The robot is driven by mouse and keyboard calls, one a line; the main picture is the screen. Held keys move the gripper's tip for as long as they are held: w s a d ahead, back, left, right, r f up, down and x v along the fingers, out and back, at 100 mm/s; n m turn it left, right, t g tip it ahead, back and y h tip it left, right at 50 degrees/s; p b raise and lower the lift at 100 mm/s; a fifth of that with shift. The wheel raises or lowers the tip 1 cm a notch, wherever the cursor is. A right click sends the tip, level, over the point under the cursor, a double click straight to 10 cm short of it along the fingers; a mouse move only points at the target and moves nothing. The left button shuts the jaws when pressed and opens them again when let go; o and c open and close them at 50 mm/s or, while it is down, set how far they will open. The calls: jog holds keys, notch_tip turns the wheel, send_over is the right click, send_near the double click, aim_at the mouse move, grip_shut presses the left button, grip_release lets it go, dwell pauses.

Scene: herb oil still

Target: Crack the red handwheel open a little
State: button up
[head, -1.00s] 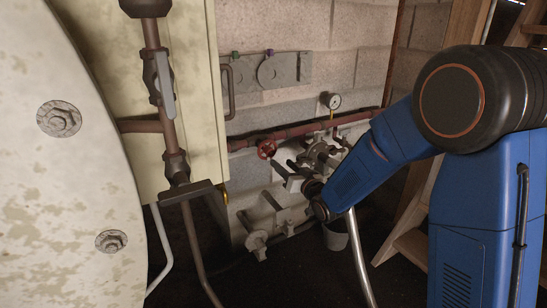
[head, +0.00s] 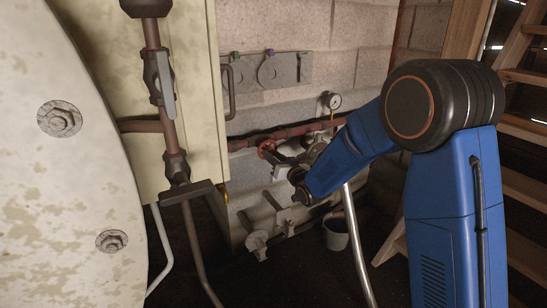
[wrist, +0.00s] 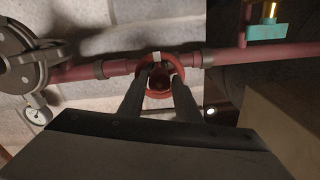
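The red handwheel (head: 265,149) sits on the reddish pipe along the block wall in the head view. In the wrist view the handwheel (wrist: 179,68) is straight ahead, a red ring with a pale mark at its top. My gripper (head: 280,157) is right at the wheel. In the wrist view my gripper (wrist: 161,82) has its two dark fingers apart, their tips at the left and right sides of the ring, overlapping its lower part. I cannot tell whether the tips touch the rim. Nothing is held between them.
A pressure gauge (head: 333,101) stands above the pipe, right of the wheel. A cream cabinet (head: 200,90) and a large pale vessel (head: 80,180) fill the left. A bucket (head: 336,234) stands on the floor below. A teal-and-brass fitting (wrist: 265,30) is at the upper right in the wrist view.

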jog(key=c, duration=0.5)
jog(key=shift+n, duration=0.4)
jog(key=shift+w+d+n, duration=0.1)
jog(key=shift+d+n, duration=0.05)
jog(key=shift+n, duration=4.35)
jog(key=o, duration=1.1)
jog(key=shift+c, duration=0.2)
